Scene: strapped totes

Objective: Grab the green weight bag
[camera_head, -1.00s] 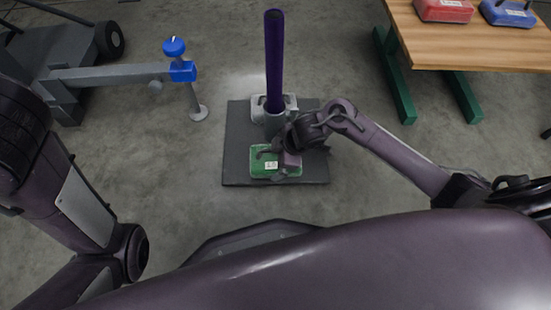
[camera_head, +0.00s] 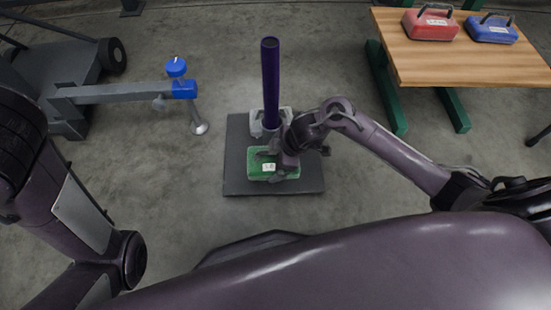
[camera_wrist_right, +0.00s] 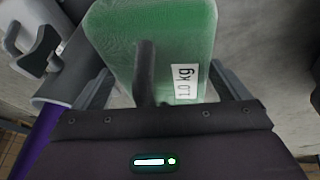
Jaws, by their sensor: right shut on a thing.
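The green weight bag (camera_head: 258,170), with a white label, is over the front part of a dark mat (camera_head: 238,182). My right gripper (camera_head: 277,156) reaches it from the right and is shut on its dark handle. Whether the bag clears the mat is hard to tell. My left arm shows at the left edge, but its gripper is out of view.
A purple post (camera_head: 270,85) stands on the mat just behind the bag, beside a light grey weight (camera_head: 256,122). A wooden table (camera_head: 440,60) at the right holds a red bag (camera_head: 430,27) and a blue bag (camera_head: 490,32). A grey trailer-like frame (camera_head: 110,93) stands left.

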